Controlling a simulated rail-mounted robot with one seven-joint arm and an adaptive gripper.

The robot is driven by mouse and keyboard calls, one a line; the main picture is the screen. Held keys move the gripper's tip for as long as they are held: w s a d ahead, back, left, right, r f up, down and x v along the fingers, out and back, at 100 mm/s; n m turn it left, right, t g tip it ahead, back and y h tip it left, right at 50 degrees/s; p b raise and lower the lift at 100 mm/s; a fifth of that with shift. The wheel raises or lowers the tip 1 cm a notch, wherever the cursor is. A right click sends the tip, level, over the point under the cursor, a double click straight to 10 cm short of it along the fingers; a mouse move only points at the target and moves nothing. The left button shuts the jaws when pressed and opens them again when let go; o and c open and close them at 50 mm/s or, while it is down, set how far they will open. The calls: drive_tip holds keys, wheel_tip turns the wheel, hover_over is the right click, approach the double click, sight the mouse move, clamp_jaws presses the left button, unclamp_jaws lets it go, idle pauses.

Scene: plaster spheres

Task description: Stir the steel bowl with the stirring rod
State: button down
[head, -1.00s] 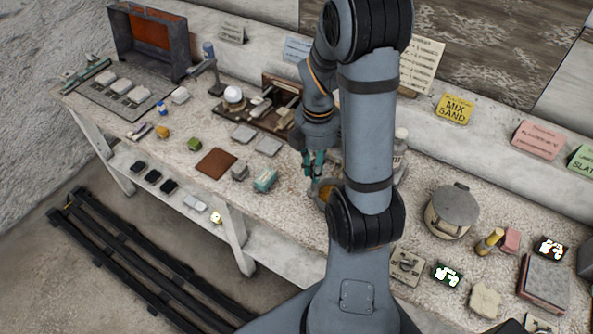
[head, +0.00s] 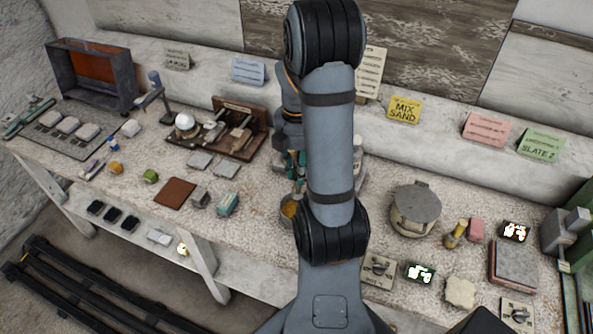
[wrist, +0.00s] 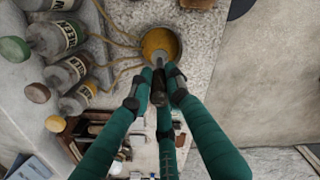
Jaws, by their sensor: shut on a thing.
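The steel bowl (head: 285,213) stands on the bench, partly hidden behind my arm in the head view. The wrist view shows the bowl (wrist: 178,38) with a yellow-orange content. My gripper (wrist: 158,88) has teal fingers shut on the stirring rod (wrist: 158,80), which has a dark grip and a paler lower end. The rod points into the bowl, over the yellow content; how deep it reaches I cannot tell. In the head view my gripper (head: 293,172) is just above the bowl, partly hidden by my arm.
Several labelled bottles (wrist: 67,73) with cords stand beside the bowl. A teal box (head: 227,204) lies left of it, and a lidded round pot (head: 415,210) stands to the right. A wooden rack (head: 240,130) is behind on the left. Some bench surface around the bowl is free.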

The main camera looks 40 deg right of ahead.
sight(296, 194)
drive_tip(key=shift+f+b, duration=3.35)
drive_tip(key=shift+f, duration=0.75)
drive_tip(key=shift+s+a, duration=0.1)
drive_tip(key=shift+a, duration=0.15)
